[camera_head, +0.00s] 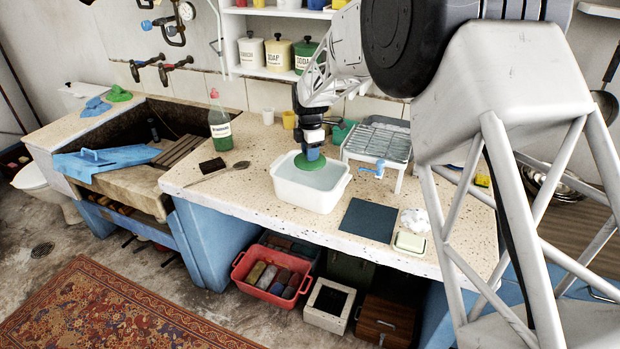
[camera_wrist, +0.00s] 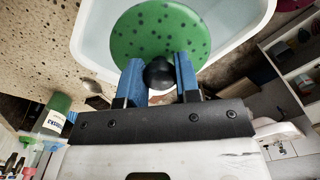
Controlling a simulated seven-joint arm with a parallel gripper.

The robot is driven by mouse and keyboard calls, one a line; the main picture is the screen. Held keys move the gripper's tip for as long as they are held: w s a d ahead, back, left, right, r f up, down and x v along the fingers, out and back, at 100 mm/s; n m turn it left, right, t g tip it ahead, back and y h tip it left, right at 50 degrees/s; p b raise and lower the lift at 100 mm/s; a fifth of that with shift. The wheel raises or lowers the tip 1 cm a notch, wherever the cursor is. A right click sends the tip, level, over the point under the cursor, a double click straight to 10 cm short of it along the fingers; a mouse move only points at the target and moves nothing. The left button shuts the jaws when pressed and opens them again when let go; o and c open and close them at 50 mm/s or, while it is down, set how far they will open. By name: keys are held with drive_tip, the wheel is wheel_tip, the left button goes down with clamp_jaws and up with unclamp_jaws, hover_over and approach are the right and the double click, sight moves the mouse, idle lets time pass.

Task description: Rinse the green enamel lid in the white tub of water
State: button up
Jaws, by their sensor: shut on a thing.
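The green enamel lid (camera_head: 310,161) is round with dark specks and a black knob. My gripper (camera_head: 312,147) is shut on its knob, and in the wrist view the two blue fingers (camera_wrist: 160,85) stand on either side of the knob. The lid (camera_wrist: 160,35) hangs over the white tub (camera_head: 310,195), inside the outline of its rim. The tub stands on the speckled counter and holds pale water. I cannot tell whether the lid touches the water. The tub's rim also shows in the wrist view (camera_wrist: 88,30).
A dark mat (camera_head: 366,220) lies at the front right. Counter left of the tub is mostly clear.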

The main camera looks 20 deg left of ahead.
drive_tip(key=shift+r, duration=1.9)
drive_tip(key=shift+d, duration=0.1)
